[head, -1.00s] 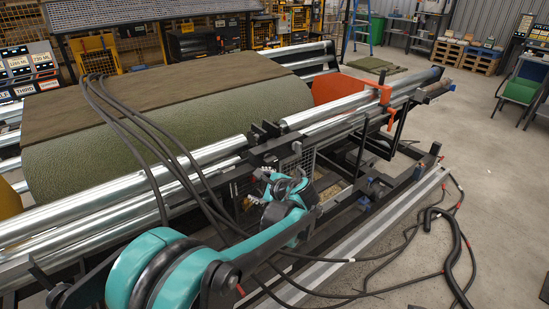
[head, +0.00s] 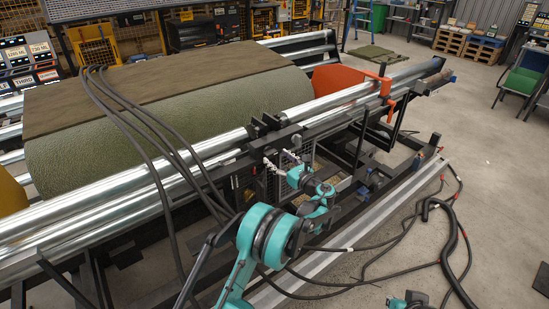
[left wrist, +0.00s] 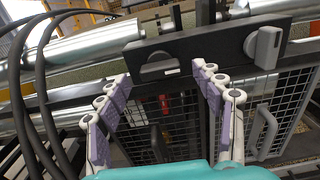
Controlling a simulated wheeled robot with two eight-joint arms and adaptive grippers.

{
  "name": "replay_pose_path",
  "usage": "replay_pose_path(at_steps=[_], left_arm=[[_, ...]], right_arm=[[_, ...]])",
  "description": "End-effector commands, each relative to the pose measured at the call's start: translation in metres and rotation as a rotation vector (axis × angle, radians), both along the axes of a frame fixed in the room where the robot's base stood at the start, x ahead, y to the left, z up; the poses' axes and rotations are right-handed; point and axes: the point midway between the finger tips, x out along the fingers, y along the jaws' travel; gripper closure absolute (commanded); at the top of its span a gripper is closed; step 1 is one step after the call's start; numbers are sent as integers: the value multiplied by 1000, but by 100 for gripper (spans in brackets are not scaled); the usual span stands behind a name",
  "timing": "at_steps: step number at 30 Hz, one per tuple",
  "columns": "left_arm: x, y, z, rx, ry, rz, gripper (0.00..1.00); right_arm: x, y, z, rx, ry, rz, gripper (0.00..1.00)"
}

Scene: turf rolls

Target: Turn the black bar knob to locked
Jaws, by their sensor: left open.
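The black bar knob (left wrist: 158,70) sits on a dark panel (left wrist: 205,42) in the left wrist view, its bar lying roughly along the panel. A small white mark shows beside it. A grey handle-like knob (left wrist: 264,46) is on the same panel to the right. My left gripper (left wrist: 158,84) is open and empty, its purple-padded fingers spread below the panel on either side of the bar knob, with no clear contact. In the head view the left gripper (head: 281,162) is at the machine's side; the knob is too small to make out there.
Steel rollers (head: 130,205) and a large green turf roll (head: 180,125) lie behind the gripper. Wire mesh doors (left wrist: 165,125) are below the panel. Black hoses (left wrist: 35,85) run close on the left. Cables (head: 400,240) lie on the floor at right.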

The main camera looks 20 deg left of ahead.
Motion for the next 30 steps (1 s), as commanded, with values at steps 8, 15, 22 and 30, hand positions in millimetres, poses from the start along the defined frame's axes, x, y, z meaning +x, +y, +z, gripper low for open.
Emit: replay_pose_path(at_steps=[8,15,22,30], left_arm=[[13,17,0,-1,0,0,33],[13,17,1,-2,-1,0,41],[13,17,1,-2,-1,0,83],[13,17,0,-16,-19,0,83]], right_arm=[[0,0,-4,0,0,0,100],[0,0,-4,0,0,0,100],[0,0,-4,0,0,0,100],[0,0,-5,0,0,0,100]])
